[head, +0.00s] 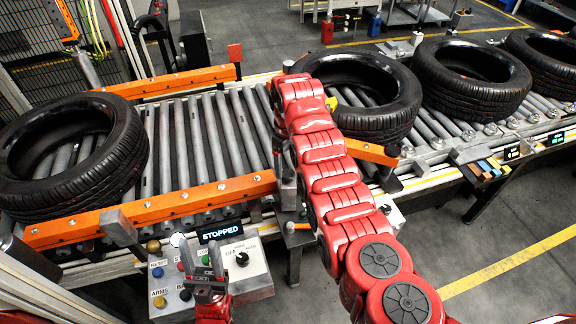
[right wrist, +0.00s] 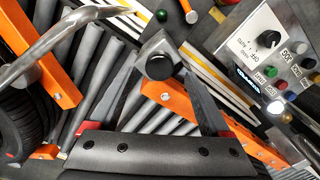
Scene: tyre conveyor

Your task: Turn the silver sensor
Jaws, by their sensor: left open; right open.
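The silver sensor (right wrist: 158,45) is a small grey block with a round black face, in the right wrist view. In the head view it shows as a grey shape (head: 289,194) at the right end of the front orange rail, partly covered by my right arm. My right gripper (right wrist: 160,70) is open, with one finger on each side of the sensor; I cannot tell whether they touch it. In the head view its fingers are mostly hidden behind the arm. My left gripper (head: 204,268) is open and empty, pointing up in front of the control box.
The control box (head: 248,262) has a knob, coloured buttons and a display reading STOPPED. Orange rails (head: 160,208) border the roller conveyor (head: 195,140). One tyre (head: 75,150) lies at left; several lie at right, one partly behind my right arm.

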